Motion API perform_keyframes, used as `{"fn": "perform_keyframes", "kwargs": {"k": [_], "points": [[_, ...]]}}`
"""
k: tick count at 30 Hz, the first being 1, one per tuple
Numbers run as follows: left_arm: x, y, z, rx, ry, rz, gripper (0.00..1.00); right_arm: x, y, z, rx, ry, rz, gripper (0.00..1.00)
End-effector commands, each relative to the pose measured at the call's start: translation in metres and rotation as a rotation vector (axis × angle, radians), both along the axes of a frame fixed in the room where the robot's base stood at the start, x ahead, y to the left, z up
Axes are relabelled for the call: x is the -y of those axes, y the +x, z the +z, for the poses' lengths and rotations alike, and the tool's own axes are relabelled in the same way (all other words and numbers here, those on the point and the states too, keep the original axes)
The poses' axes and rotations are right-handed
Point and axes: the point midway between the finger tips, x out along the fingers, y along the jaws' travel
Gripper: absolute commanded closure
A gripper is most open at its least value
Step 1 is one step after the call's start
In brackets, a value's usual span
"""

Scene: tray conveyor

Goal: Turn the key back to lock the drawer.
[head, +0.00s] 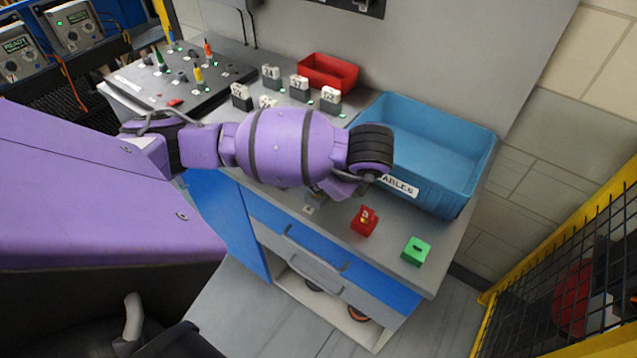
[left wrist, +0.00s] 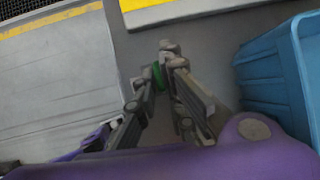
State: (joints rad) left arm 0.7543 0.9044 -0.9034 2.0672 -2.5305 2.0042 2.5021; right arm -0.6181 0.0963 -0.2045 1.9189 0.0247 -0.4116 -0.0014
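My left gripper (head: 316,197) points down at the bench's front edge, mostly hidden under its purple wrist in the head view. In the left wrist view its fingertips (left wrist: 164,66) are close together on a small dark green piece, which looks like the key (left wrist: 158,76). The key's shaft and turn angle are hidden. A small grey plate (head: 309,209), perhaps the lock, lies just below the gripper; I cannot tell how the key sits in it. The drawer (head: 318,252) below has a blue front with a long handle and looks closed. My right gripper is out of view.
A red block (head: 364,222) with a yellow mark and a green block (head: 416,251) with a dark slot stand near the front edge. A blue bin (head: 440,150) is close on the right; it also shows in the wrist view (left wrist: 270,75). A red tray (head: 328,72) stands behind.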

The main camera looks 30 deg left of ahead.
Motion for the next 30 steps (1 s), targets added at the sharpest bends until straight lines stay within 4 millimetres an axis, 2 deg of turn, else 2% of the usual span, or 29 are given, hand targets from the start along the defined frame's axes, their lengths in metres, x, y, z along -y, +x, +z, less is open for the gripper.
{"fn": "perform_keyframes", "kwargs": {"k": [1, 4, 17, 30], "points": [[0.000, 0.000, 0.000, 0.001, 0.000, 0.000, 0.82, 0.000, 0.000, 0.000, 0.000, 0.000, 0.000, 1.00], [0.000, 0.000, 0.000, 0.000, 0.001, 0.000, 0.71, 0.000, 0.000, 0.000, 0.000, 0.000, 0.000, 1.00], [0.002, 0.000, 0.007, 0.003, 0.004, -0.001, 0.71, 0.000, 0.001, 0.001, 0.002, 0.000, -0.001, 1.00], [0.035, -0.012, 0.064, 0.005, 0.005, -0.003, 0.71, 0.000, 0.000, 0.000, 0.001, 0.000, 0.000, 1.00]]}}
